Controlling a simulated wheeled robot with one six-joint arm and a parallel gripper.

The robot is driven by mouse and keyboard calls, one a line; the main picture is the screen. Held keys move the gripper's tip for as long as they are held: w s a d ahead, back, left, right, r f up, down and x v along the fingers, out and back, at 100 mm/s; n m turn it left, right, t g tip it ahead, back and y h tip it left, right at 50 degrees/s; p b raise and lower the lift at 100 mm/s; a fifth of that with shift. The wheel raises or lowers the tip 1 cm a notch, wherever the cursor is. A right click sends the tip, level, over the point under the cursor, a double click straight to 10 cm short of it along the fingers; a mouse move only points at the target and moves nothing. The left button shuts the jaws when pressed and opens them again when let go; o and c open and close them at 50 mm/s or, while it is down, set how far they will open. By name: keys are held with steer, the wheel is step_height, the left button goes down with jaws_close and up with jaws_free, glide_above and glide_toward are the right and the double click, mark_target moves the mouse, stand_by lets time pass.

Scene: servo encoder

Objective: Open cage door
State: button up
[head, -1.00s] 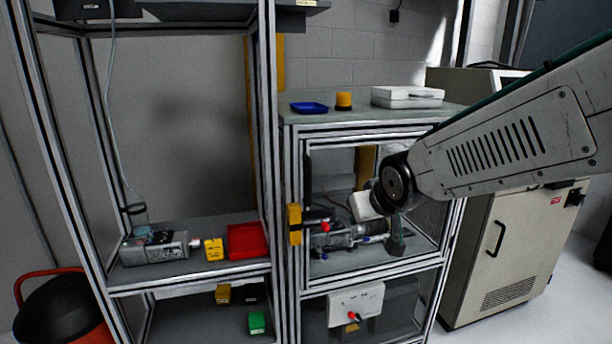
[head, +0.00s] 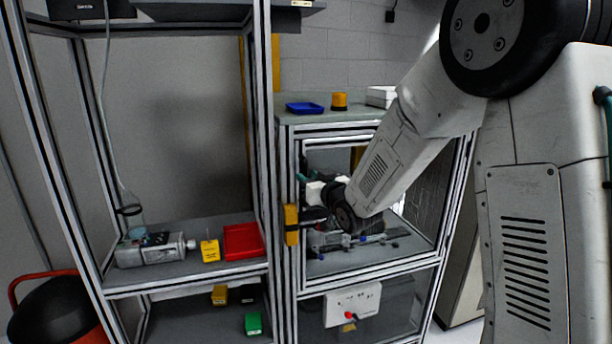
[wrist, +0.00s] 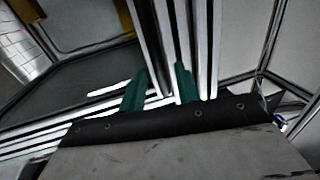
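The cage is an aluminium-framed cell (head: 288,150) under a grey-green top. Its framed door (head: 366,275) seems to sit flush in the front, though my arm covers much of it. A yellow block (head: 291,224) is on the left upright of the front, below my gripper. My gripper (head: 303,180) is at the upper left of the door; its tips are small and partly hidden. In the wrist view its two teal fingers (wrist: 160,88) stand apart, with a metal frame upright just beyond and between them. Whether they touch it cannot be told.
Inside the cage is a metal device (head: 345,238). On top are a blue tray (head: 305,108), a yellow cylinder (head: 339,101) and a white case (head: 380,96). An open rack to the left holds a red bin (head: 243,241) and a motor-like unit (head: 150,249).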

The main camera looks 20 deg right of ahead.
steer(key=shift+w+a, duration=0.15)
steer(key=shift+w, duration=0.55)
steer(key=shift+w+a, duration=0.15)
steer(key=shift+w, duration=0.55)
jaws_close()
